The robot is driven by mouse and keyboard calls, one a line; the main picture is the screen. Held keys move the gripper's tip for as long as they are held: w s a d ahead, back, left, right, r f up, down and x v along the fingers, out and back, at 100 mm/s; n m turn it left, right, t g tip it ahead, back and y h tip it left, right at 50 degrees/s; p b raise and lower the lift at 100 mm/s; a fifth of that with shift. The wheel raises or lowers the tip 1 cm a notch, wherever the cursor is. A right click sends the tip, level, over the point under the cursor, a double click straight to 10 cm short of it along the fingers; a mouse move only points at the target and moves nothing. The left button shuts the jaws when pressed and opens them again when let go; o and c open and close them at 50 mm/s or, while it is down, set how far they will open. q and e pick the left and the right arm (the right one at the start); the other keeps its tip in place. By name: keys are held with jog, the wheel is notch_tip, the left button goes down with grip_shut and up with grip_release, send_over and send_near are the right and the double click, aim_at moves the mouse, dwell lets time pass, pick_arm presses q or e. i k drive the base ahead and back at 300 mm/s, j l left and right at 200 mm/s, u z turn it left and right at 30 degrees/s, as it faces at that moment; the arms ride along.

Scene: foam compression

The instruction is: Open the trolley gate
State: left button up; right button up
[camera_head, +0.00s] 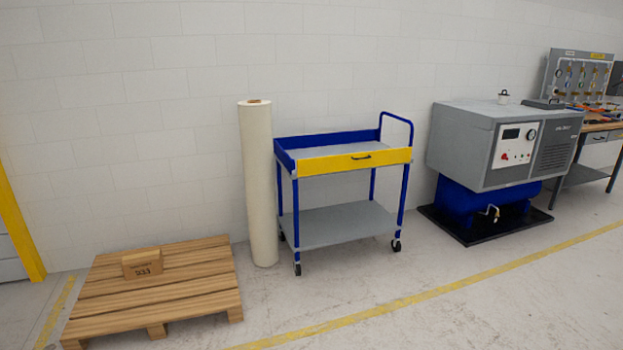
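The trolley (340,223) stands against the white wall near the middle of the head view. It has a blue frame, grey shelves, a blue push handle (397,117) at its right end and black wheels. A yellow gate (330,163) with a dark handle (361,156) runs along the front of its top tray. The gate stands upright and looks closed. The top tray and lower shelf look empty. Neither of my grippers shows in the head view.
A tall cream roll (258,185) stands just left of the trolley. A wooden pallet (190,305) with a cardboard box (142,263) lies further left. A grey and blue machine (490,150) and a workbench (602,128) stand to the right. The floor in front of the trolley is clear.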

aim_at(313, 166)
jog(key=i, duration=3.45)
